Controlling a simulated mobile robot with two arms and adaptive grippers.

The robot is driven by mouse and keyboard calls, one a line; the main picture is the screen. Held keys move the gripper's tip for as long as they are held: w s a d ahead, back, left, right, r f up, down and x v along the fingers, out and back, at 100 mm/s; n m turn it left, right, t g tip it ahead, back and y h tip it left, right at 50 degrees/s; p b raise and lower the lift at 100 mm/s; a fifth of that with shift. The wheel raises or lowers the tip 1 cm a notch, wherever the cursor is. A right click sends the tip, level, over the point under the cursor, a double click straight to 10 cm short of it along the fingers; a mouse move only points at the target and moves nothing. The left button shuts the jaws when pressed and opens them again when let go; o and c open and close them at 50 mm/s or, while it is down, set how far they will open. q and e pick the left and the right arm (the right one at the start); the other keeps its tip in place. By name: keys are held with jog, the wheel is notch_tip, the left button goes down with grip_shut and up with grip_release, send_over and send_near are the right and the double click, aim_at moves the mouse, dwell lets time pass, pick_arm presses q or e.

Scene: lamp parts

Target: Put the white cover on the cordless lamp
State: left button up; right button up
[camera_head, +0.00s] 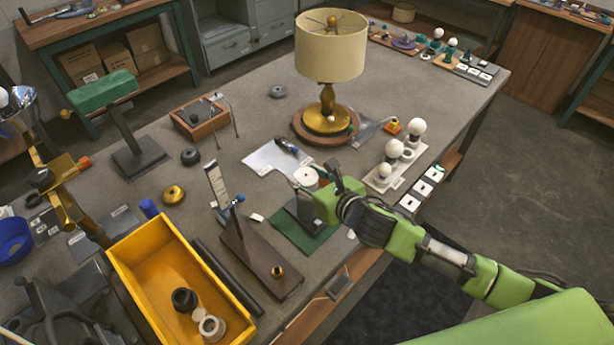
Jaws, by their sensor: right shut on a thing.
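My right gripper (323,196) reaches in from the right on my green arm. It is shut on a small white round piece (306,178), which looks like the white cover, above a green mat (288,228). A dark upright piece (304,212) stands on the mat just below the gripper; my gripper partly hides it, so I cannot tell whether the white piece touches it. I cannot tell for sure which item is the cordless lamp. A large lamp with a beige shade (330,50) and gold stem stands farther back on a round base. My left gripper is not in view.
A yellow bin (133,291) with several round parts stands front left. A brown board with an upright strip (256,262) lies left of the mat. White bulbs on a tray (385,184) stand to the right. A green-topped stand (140,158) is at left. The table's back middle is fairly clear.

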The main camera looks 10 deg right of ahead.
jog(key=shift+f, duration=0.2)
jog(key=shift+f, duration=0.1)
jog(key=o, duration=0.9)
jog(key=shift+o, duration=0.2)
jog(key=shift+r, duration=0.3)
jog(key=shift+s+d, duration=0.2)
jog(key=shift+s, duration=0.2)
jog(key=b+v, duration=0.2)
jog(key=v, duration=0.9)
